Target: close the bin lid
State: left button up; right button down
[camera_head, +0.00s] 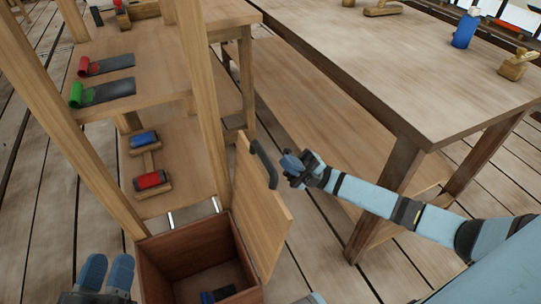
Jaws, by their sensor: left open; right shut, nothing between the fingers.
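The wooden bin (185,243) stands at the bottom centre with its top open. Its wooden lid (259,205) stands raised and tilted on the bin's right side, with a dark handle (264,164) near its upper edge. My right gripper (288,163) is shut and empty, just right of the handle; I cannot tell whether it touches the lid. My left gripper (106,268) is open and empty, low at the left, beside the bin. A dark blue item (217,294) lies inside the bin, partly cut off by the frame.
A wooden shelf (150,60) at the left holds a red-handled tool (105,65), a green-handled tool (105,92), a blue block tool (144,139) and a red one (150,180). A large workbench (400,75) stands at the upper right. Plank floor is bare right of the bin.

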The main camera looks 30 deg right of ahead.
jog(key=x, duration=0.6)
jog(key=shift+a+r+b, duration=0.15)
jog(key=shift+a+b, duration=0.05)
jog(key=shift+b, duration=0.15)
jog(key=shift+w+a, duration=0.1)
